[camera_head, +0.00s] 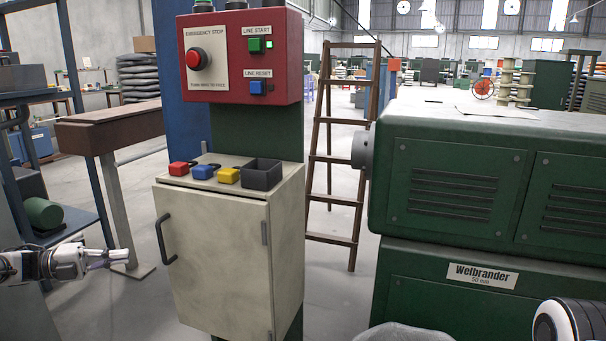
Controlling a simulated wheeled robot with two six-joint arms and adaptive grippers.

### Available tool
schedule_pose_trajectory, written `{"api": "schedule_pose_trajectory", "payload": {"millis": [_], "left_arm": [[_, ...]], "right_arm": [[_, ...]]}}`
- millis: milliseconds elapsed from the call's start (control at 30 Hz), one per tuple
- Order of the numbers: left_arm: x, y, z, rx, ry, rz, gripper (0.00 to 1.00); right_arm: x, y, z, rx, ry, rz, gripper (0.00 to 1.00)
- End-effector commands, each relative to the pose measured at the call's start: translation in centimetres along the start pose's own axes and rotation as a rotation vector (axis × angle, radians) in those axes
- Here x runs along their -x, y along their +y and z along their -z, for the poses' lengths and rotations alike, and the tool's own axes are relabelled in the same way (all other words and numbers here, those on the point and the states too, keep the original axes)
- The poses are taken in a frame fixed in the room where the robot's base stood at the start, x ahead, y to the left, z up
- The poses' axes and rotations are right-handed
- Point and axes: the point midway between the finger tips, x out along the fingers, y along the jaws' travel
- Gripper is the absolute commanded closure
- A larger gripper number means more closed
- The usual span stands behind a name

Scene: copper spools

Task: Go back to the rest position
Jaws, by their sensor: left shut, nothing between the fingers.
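My left gripper (112,256) shows at the lower left, reaching in from the left edge. Its fingers are together with nothing between them. It is to the left of the beige cabinet (215,262) and apart from it. A white and black rounded part of my own right arm shows at the lower right corner. My right gripper is not in view.
A red control box (240,60) hangs above the cabinet. A green machine (450,190) fills the right. A wooden ladder (314,150) stands between.

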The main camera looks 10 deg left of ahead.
Motion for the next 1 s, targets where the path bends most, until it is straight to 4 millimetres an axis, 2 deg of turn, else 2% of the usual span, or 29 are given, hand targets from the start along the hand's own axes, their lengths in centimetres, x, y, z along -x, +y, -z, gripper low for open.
{"api": "schedule_pose_trajectory", "payload": {"millis": [267, 467, 567, 600, 667, 700, 733, 800, 867, 900, 967, 1000], "left_arm": [[-7.4, 2.7, 2.5, 0.092, 0.132, -0.057, 1.0], [-15.7, 5.6, 6.0, 0.265, 0.197, -0.036, 1.0], [-21.1, 8.2, 8.9, 0.436, 0.187, -0.022, 1.0], [-23.6, 9.9, 10.5, 0.536, 0.167, -0.023, 1.0], [-27.2, 13.1, 13.3, 0.716, 0.106, -0.039, 1.0], [-29.1, 15.6, 15.3, 0.845, 0.046, -0.061, 1.0], [-30.1, 17.6, 16.9, 0.944, -0.01, -0.084, 1.0], [-31.4, 22.4, 20.9, 1.167, -0.169, -0.156, 1.0], [-31.0, 26.5, 24.4, 1.342, -0.332, -0.235, 1.0], [-30.1, 28.9, 26.8, 1.443, -0.451, -0.291, 1.0], [-27.9, 31.9, 30.0, 1.568, -0.633, -0.369, 1.0], [-26.2, 33.5, 31.9, 1.633, -0.752, -0.415, 1.0]], "right_arm": [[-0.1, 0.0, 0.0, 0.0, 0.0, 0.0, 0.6], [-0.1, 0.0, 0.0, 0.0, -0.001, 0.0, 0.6], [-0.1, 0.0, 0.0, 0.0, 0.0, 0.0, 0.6], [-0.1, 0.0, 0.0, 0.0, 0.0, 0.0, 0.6], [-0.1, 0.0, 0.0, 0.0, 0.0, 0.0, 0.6], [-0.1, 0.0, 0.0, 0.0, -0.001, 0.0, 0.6], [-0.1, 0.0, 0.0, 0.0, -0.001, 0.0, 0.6], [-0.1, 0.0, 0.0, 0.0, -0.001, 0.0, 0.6], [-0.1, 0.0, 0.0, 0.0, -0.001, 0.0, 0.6], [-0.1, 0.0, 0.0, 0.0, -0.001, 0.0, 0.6], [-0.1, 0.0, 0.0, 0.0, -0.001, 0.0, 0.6], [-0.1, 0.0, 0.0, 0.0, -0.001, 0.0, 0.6]]}}
